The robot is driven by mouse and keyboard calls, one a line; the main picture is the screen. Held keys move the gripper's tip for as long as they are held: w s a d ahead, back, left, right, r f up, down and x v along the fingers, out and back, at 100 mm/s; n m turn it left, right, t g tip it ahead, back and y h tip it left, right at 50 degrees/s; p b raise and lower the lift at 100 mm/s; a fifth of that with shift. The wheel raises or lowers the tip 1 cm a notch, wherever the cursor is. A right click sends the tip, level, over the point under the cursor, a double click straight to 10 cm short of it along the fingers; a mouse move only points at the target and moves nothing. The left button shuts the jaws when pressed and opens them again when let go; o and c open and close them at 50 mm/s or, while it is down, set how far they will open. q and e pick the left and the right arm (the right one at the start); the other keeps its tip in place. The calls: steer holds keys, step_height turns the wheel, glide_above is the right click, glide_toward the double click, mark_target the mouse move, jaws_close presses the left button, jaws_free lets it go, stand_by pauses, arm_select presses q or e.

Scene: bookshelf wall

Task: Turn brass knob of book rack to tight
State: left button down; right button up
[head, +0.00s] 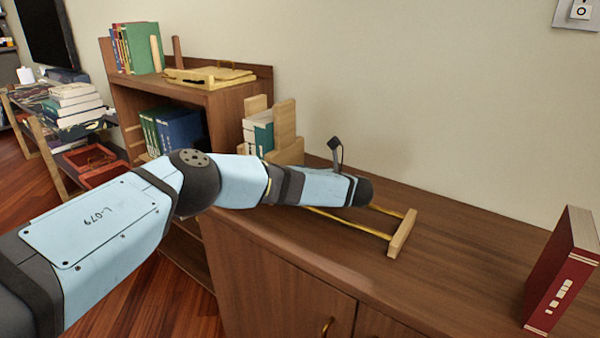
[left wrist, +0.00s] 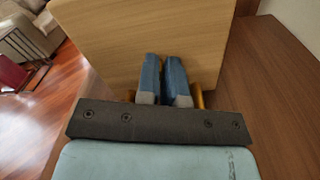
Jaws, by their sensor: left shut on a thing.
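The book rack (head: 403,234) lies on the cabinet top, with a low wooden end bar at right, two brass rods (head: 350,216) and upright wooden boards at left beside green and white books (head: 259,135). In the head view my left arm covers its middle and my left gripper is hidden. In the left wrist view my left gripper (left wrist: 164,70) has its fingers close together, shut on the brass knob, against the face of a wooden board (left wrist: 165,30). The knob itself is hidden between the fingers. Brass rod parts show either side. My right gripper is not in view.
A red book (head: 562,270) stands upright at the right of the cabinet top (head: 460,240). The cabinet top between rack and red book is clear.

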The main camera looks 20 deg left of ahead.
arm_select(q)
steer(key=c, duration=1.3)
jaws_free()
steer(key=shift+o, duration=0.2)
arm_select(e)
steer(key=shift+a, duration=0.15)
arm_select(q)
steer(key=shift+s+d, duration=0.1)
steer(key=shift+d, duration=0.15)
steer(key=shift+v, duration=1.2)
steer(key=p+v, duration=0.4)
steer(key=v, duration=0.6)
steer(key=shift+r, duration=0.1)
steer(key=shift+s+d+p, duration=0.1)
steer(key=shift+d+p, duration=0.2)
steer(key=shift+d, duration=0.15)
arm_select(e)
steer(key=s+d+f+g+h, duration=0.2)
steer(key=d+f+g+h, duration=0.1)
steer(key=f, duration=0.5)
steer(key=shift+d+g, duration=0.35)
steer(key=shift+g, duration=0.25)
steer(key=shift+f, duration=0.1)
